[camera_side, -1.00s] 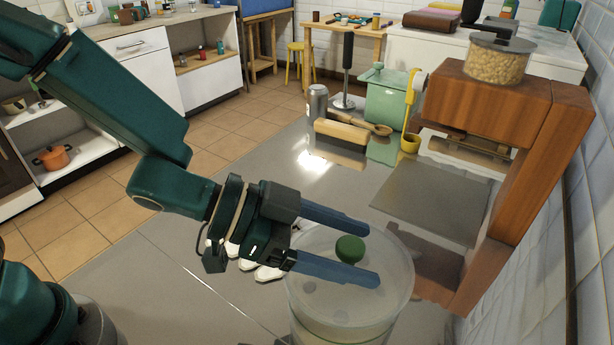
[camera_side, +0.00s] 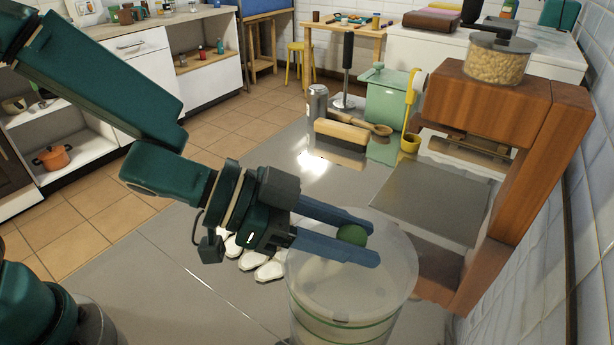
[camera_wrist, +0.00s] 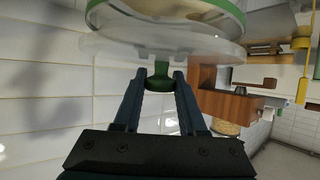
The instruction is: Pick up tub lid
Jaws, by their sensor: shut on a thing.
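The tub lid (camera_side: 340,292) is a wide, translucent disc with a green knob (camera_side: 352,235) on top. My gripper (camera_side: 370,240) is shut on the knob, one blue finger on each side. The clear tub with green bands (camera_side: 345,334) is directly below the lid, and its lower part is cut off by the frame. In the wrist view, the fingers hold the knob (camera_wrist: 159,76), with the lid (camera_wrist: 115,50) beyond it. The tub's green rim (camera_wrist: 232,10) shows past the lid, and the two look slightly apart.
A wooden stand (camera_side: 540,115) with a jar (camera_side: 497,62) stands right of the tub. Several white objects (camera_side: 262,265) lie behind my gripper. A wooden block (camera_side: 341,135), grey can (camera_side: 317,103), green canister (camera_side: 385,105) and yellow ladle (camera_side: 410,143) stand farther back.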

